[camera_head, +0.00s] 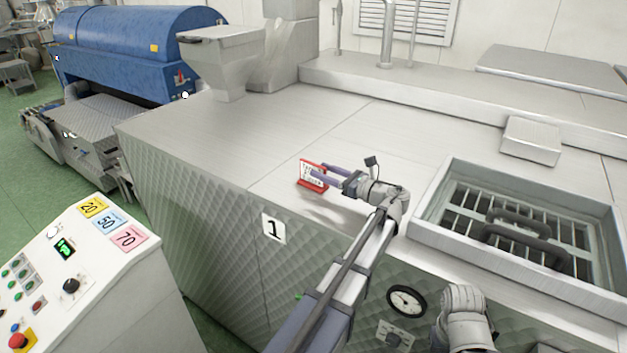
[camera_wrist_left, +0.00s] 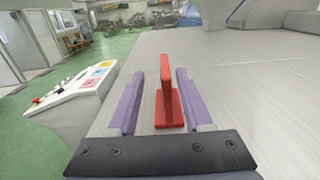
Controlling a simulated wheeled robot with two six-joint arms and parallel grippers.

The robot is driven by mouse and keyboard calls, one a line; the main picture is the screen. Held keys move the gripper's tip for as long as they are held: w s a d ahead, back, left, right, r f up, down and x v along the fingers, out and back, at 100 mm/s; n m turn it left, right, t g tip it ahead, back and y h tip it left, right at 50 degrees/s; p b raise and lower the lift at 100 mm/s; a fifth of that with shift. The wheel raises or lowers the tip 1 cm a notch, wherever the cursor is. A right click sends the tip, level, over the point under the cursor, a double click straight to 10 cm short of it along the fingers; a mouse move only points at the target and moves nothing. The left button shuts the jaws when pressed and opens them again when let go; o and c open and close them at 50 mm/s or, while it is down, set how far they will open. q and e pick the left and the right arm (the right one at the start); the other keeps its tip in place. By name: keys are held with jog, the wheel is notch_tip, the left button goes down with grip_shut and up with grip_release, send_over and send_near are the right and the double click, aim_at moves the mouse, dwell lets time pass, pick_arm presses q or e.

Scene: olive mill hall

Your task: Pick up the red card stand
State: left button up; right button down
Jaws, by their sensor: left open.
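The red card stand (camera_head: 311,176) stands upright on the steel top near its front edge, with a white card in its frame. In the left wrist view the red card stand (camera_wrist_left: 167,93) shows edge-on, between the two purple fingers. My left gripper (camera_head: 324,174) is open, with its fingers on either side of the stand; in the left wrist view the gripper (camera_wrist_left: 155,100) shows a gap on both sides of it. I cannot tell any contact. A part of my right arm shows at the bottom right of the head view, but its gripper fingers are not visible.
The steel counter (camera_head: 220,130) is clear to the left and behind. A sunken basin with a grate and dark handles (camera_head: 525,235) lies to the right. A control panel (camera_head: 85,270) stands at the front left. A steel hopper (camera_head: 225,60) stands at the back.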

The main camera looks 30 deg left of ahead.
aim_at(300, 161)
pick_arm(q)
jog(key=shift+w+a, duration=0.15)
jog(key=shift+a, duration=1.05)
jog(key=shift+w+a+f, duration=0.1)
jog(key=shift+w+a, duration=0.15)
jog(key=shift+a, duration=0.65)
jog(key=shift+w+a+r, duration=0.1)
jog(key=shift+w+a, duration=0.1)
jog(key=shift+a, duration=0.7)
jog(key=shift+w+a+f, duration=0.1)
jog(key=shift+w+a, duration=0.15)
jog(key=shift+a, duration=0.65)
jog(key=shift+d, duration=0.1)
grip_shut()
